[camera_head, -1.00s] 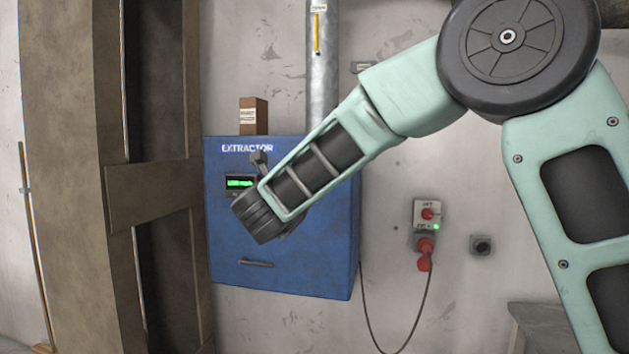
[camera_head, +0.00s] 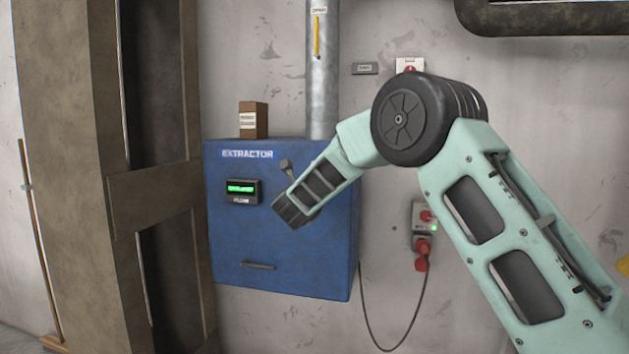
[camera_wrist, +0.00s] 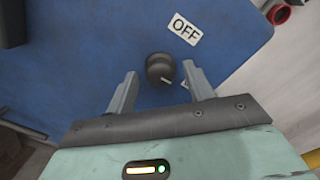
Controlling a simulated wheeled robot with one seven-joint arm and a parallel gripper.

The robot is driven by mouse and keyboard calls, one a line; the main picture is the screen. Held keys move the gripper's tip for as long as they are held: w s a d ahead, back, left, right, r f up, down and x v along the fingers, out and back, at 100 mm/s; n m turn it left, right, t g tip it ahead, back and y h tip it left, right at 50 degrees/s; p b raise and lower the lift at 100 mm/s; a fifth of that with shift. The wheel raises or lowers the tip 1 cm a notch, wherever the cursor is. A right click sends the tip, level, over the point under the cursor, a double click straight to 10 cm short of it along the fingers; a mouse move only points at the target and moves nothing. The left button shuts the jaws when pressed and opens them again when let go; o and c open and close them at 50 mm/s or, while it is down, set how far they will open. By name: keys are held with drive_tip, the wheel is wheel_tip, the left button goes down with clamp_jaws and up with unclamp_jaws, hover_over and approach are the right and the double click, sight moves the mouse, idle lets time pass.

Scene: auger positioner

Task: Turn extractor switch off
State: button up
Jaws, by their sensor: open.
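The blue extractor box (camera_head: 230,265) hangs on the wall in the head view, with a green lit display (camera_head: 241,188). A dark round knob, the switch (camera_wrist: 160,68), shows on its blue face in the wrist view. A white line on the knob points toward the lower right. An "OFF" label (camera_wrist: 185,29) is up and right of it. Another label near the right finger is mostly hidden. My gripper (camera_wrist: 157,72) is open, with one finger on each side of the knob. I cannot tell whether they touch it. In the head view my wrist hides the knob and the fingers.
A grey duct (camera_head: 322,80) rises from the box, and a small brown box (camera_head: 253,119) stands on top. A red switch and plug unit (camera_head: 424,230) with a cable is on the wall at right. A brown column (camera_head: 150,200) stands close at left.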

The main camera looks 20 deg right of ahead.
drive_tip(key=shift+w+d, duration=0.25)
drive_tip(key=shift+w, duration=0.05)
drive_tip(key=c, duration=1)
drive_tip(key=shift+o, duration=0.2)
drive_tip(key=shift+a+f+n+g+p, duration=0.2)
drive_tip(key=shift+n+p, duration=0.65)
drive_tip(key=shift+n, duration=3.55)
drive_tip(key=shift+d+r+n+g+p, duration=0.1)
drive_tip(key=shift+n+g+p, duration=0.45)
drive_tip(key=shift+n, duration=3.85)
drive_tip(key=shift+f+t, duration=0.1)
drive_tip(key=shift+t, duration=0.15)
